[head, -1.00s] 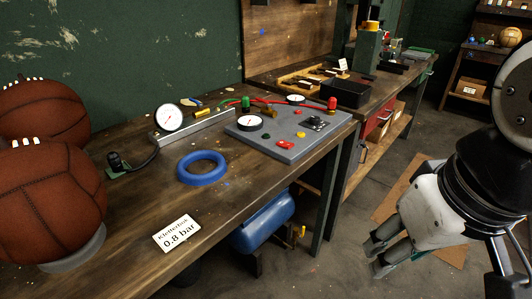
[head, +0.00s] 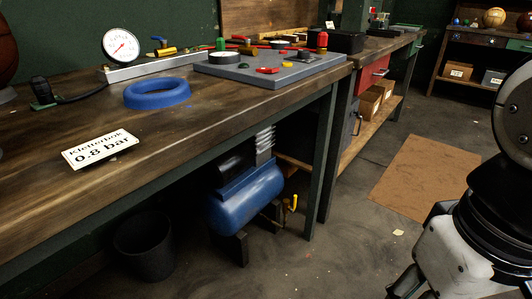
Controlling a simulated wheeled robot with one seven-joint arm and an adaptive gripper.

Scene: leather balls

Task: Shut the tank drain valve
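The blue tank (head: 246,198) lies on dark feet on the floor under the workbench. Its drain valve (head: 276,216) sits low at the right end, with brass fittings and a small yellow handle (head: 294,202) that looks roughly upright. The valve is too small to read its exact setting. My gripper (head: 408,284) is at the lower right, partly cut off by the bottom edge. It is well to the right of the valve and apart from it. Its fingertips are not clear, and nothing is seen in it.
The workbench (head: 200,118) stands over the tank, its green leg (head: 321,160) just right of the valve. A black bin (head: 144,245) stands left of the tank. A brown mat (head: 425,177) lies on the floor at right. Open floor lies before the valve.

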